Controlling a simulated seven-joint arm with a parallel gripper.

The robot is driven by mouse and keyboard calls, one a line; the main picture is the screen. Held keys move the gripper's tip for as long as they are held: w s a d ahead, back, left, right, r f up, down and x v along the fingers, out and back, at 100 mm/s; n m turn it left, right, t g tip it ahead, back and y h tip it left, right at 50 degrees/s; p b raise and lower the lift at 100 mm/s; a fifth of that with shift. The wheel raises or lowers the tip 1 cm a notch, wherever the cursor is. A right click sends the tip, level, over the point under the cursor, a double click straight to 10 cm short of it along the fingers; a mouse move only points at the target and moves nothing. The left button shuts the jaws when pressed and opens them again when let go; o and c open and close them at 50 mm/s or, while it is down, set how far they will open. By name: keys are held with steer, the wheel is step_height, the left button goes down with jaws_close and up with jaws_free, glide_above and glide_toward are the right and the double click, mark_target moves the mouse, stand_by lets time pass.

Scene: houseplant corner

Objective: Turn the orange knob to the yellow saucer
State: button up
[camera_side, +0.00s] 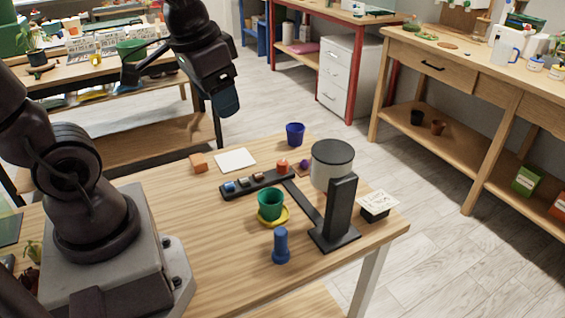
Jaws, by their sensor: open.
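The orange knob (282,166) stands at the right end of a black strip (257,184) on the wooden table. The yellow saucer (285,220) lies nearer the camera, with a green pot (270,203) standing on it. My gripper (226,103) hangs high above the far left part of the table, open, with nothing seen in it. It is well apart from the knob, up and to its left. Its fingers are dark and their gap is hard to make out.
A black stand (340,210) with a grey drum (332,160) rises right of the saucer. A blue cylinder (281,246) stands in front. A blue pot (295,133), white card (235,160), orange block (198,163) and small labelled box (378,206) also sit on the table.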

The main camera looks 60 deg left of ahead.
steer(key=w+a+f+m+g, duration=0.3)
steer(key=w+a+f, duration=0.4)
steer(key=w, duration=0.1)
steer(key=m+h, duration=0.1)
steer(key=m, duration=1.2)
glide_toward(282, 162)
step_height(282, 162, down, 10)
steer(key=shift+f, duration=0.1)
steer(key=c, duration=0.9)
